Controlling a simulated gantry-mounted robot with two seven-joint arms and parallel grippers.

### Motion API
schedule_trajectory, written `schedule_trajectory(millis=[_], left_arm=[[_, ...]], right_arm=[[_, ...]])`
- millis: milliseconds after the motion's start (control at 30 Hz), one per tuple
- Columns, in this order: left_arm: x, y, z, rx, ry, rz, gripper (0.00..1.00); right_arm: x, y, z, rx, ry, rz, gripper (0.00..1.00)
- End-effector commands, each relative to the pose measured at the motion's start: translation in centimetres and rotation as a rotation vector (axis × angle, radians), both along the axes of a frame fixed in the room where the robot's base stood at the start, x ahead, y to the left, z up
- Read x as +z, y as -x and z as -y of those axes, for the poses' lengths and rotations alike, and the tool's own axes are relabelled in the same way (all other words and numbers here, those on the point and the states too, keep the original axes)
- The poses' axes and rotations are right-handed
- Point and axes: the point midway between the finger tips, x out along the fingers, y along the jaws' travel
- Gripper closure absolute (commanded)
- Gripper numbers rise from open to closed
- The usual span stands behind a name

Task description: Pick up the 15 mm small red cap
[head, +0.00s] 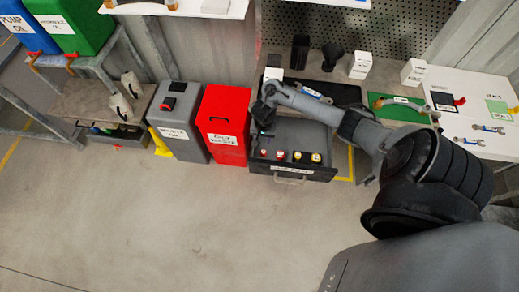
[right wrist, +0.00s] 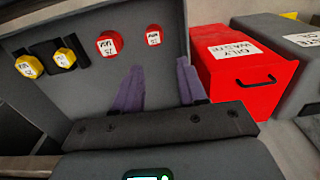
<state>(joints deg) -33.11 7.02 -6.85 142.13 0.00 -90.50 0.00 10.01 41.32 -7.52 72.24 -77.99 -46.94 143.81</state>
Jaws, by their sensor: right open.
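Two red caps lie in the open grey drawer. The smaller red cap (right wrist: 153,37), with a white label, is at the right end of the row in the right wrist view. It is at the left end in the head view (head: 264,152). A larger red cap (right wrist: 109,43) is beside it. My right gripper (right wrist: 160,85) is open and empty, with its two purple fingers apart. It hangs over the left part of the drawer (head: 290,172), apart from the caps. The labels are too small to read surely. My left gripper is not in view.
Two yellow caps (right wrist: 65,57) (right wrist: 30,65) continue the row. A red oily-waste bin (head: 222,125) and a grey bin (head: 178,120) stand left of the drawer. The workbench (head: 470,90) with tools is above and to the right. The floor in front is clear.

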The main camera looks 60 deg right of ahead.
Motion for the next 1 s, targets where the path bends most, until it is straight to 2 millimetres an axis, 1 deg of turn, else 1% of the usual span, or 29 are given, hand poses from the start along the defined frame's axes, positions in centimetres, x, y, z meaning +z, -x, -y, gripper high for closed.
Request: schedule_trajectory(millis=[33,100,200,367,433,700,833,1000], left_arm=[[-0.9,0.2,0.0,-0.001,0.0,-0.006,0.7],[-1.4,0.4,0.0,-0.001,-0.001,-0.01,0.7],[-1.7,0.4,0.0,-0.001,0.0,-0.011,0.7],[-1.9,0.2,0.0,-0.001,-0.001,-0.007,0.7],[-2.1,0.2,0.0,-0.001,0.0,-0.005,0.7],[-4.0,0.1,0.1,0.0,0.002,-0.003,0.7],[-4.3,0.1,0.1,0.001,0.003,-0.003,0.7],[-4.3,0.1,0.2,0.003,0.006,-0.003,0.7]], right_arm=[[-1.2,0.1,0.0,0.001,-0.001,-0.003,0.58],[-2.0,0.0,-0.1,0.0,-0.001,-0.001,0.58],[-2.9,0.0,-0.1,0.001,-0.001,0.0,0.58],[-3.4,0.1,-0.1,0.002,-0.001,0.0,0.58],[-4.0,0.2,-0.2,0.002,-0.001,0.0,0.58],[-7.4,0.6,-0.6,0.001,0.0,-0.001,0.58],[-8.3,0.6,-0.5,0.002,0.001,0.0,0.58],[-8.4,0.6,-0.5,0.002,0.001,0.0,0.58]])
